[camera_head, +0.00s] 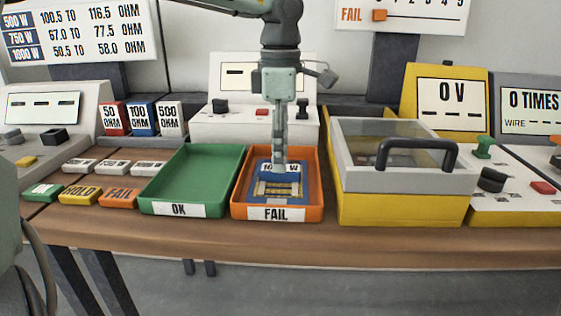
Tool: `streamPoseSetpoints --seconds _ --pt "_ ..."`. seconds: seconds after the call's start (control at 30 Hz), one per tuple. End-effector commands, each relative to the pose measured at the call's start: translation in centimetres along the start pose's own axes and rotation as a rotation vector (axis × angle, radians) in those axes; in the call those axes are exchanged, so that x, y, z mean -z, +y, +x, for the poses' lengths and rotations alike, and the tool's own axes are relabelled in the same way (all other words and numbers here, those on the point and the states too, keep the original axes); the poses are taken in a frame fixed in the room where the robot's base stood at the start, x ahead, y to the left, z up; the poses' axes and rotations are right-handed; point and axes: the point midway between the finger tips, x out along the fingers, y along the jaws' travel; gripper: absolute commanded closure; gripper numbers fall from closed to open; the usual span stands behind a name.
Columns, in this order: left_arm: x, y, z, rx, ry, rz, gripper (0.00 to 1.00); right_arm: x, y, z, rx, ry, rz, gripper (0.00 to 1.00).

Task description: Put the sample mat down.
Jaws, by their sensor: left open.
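The sample mat (279,187) is a blue rectangle with a pale lettered strip and a gold mesh-like patch. It lies inside the orange FAIL tray (277,213). My left gripper (279,168) points straight down over the back part of the mat, inside the tray's outline. The gripper is open; its fingertips are at or just above the mat, and I cannot tell whether they touch it. The gripper covers part of the mat's lettering. My right gripper is not clearly in view.
An empty green OK tray (194,180) stands directly left of the FAIL tray. A yellow and grey box with a clear lid and black handle (400,197) stands close on the right. Small coloured label blocks (80,194) sit at the left. The wooden table's front edge (300,246) is clear.

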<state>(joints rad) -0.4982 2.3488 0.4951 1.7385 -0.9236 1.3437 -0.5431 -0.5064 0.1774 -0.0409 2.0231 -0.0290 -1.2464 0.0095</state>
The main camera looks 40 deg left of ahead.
Motion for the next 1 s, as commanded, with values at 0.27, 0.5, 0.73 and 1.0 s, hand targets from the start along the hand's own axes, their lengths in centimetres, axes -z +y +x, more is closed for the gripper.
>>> streamPoseSetpoints --seconds 0.27,0.5,0.73,1.0 --pt "-0.1 0.1 -6.2 -0.004 -0.001 -0.001 0.54 -0.5 -0.1 0.3 0.003 -0.011 0.0 1.0" --pt "-0.1 0.0 -9.0 -0.002 0.0 0.0 0.54 -0.5 -0.2 0.5 0.006 -0.011 0.001 1.0" --pt "0.0 0.0 -9.3 0.0 0.0 0.001 0.54 0.0 -0.2 0.8 0.006 -0.004 0.002 1.0" --pt "0.0 0.0 -9.3 0.0 0.0 0.001 0.54 0.1 -0.2 0.7 0.006 -0.002 0.002 1.0"
